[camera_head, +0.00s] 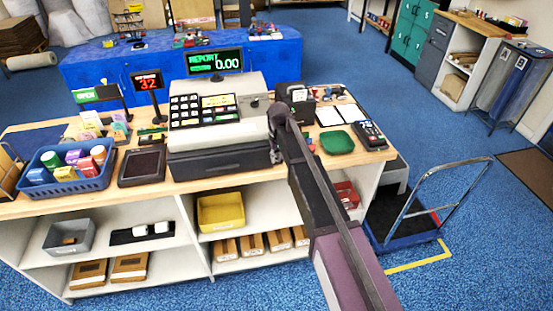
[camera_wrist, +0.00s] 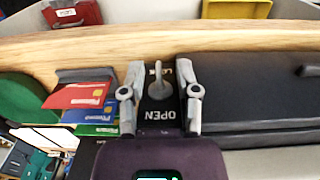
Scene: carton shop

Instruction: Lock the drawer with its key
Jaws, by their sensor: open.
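The dark cash drawer (camera_head: 218,163) sits under the till on the wooden counter and looks closed. Its front also shows at the right of the wrist view (camera_wrist: 262,95). A small grey key (camera_wrist: 159,84) stands in a black lock plate (camera_wrist: 158,105) beside the drawer. The plate reads OPEN at its lower part in the picture and a partly hidden LOCK at its upper part. My gripper (camera_wrist: 159,98) is open, with one finger on each side of the key and visible gaps to it. In the head view my gripper (camera_head: 275,150) is at the drawer's right side, and the key is hidden.
Bank cards in a holder (camera_wrist: 82,100) stand close beside my gripper. A green tray (camera_head: 337,142) and a card terminal (camera_head: 369,134) lie to the right on the counter. A blue basket (camera_head: 66,184) of goods and a dark tray (camera_head: 142,168) stand left.

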